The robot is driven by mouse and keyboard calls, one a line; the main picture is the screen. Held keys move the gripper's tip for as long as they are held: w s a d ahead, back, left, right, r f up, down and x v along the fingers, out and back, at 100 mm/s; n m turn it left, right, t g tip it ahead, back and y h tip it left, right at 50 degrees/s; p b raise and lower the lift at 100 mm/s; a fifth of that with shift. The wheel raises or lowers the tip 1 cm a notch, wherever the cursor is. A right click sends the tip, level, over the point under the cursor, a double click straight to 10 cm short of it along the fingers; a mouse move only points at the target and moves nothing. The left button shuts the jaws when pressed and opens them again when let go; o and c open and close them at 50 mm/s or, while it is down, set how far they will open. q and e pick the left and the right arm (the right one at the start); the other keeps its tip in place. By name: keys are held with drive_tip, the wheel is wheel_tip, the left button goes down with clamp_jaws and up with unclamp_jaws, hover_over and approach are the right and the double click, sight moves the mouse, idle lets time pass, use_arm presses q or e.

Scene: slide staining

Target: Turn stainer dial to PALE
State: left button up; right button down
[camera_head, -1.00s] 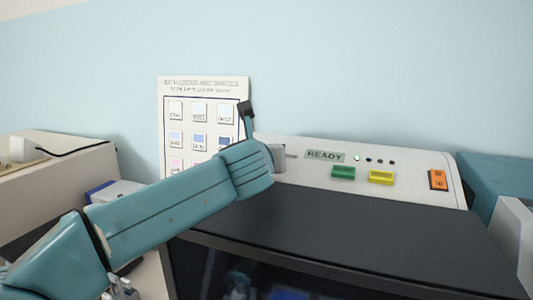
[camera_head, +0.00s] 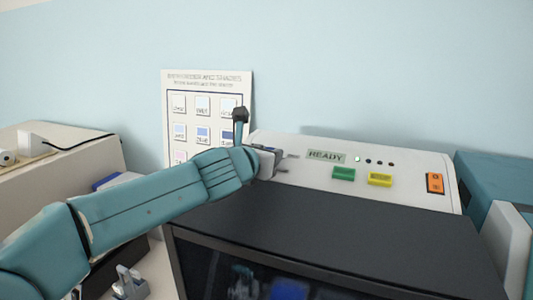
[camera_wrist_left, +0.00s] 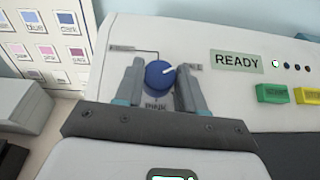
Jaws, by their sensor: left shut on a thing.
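The stainer (camera_head: 410,187) is a white panel above a dark front. Its blue round dial (camera_wrist_left: 158,76) shows in the left wrist view, with a white pointer mark aimed right and slightly up, toward a partly hidden label ending in "LE". A "PINK" label (camera_wrist_left: 157,106) lies below the dial, and another label at its upper left is too small to read. My left gripper (camera_wrist_left: 160,72) has one finger on each side of the dial and is shut on it. In the head view my left gripper (camera_head: 275,162) hides the dial. My right gripper is not in view.
Right of the dial are a READY display (camera_head: 326,156), a green button (camera_head: 343,174), a yellow button (camera_head: 379,180) and an orange switch (camera_head: 435,183). A chart (camera_head: 207,77) stands behind my left arm. A teal box (camera_head: 495,175) is at the right.

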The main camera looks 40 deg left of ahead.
use_arm(q)
drive_tip(key=shift+r, duration=0.3)
drive_tip(key=o, duration=1)
drive_tip(key=shift+o, duration=0.2)
drive_tip(key=shift+s+f, duration=0.1)
drive_tip(key=v, duration=1.6)
drive_tip(key=shift+s, duration=0.25)
drive_tip(key=shift+w, duration=0.1)
drive_tip(key=shift+f, duration=0.1)
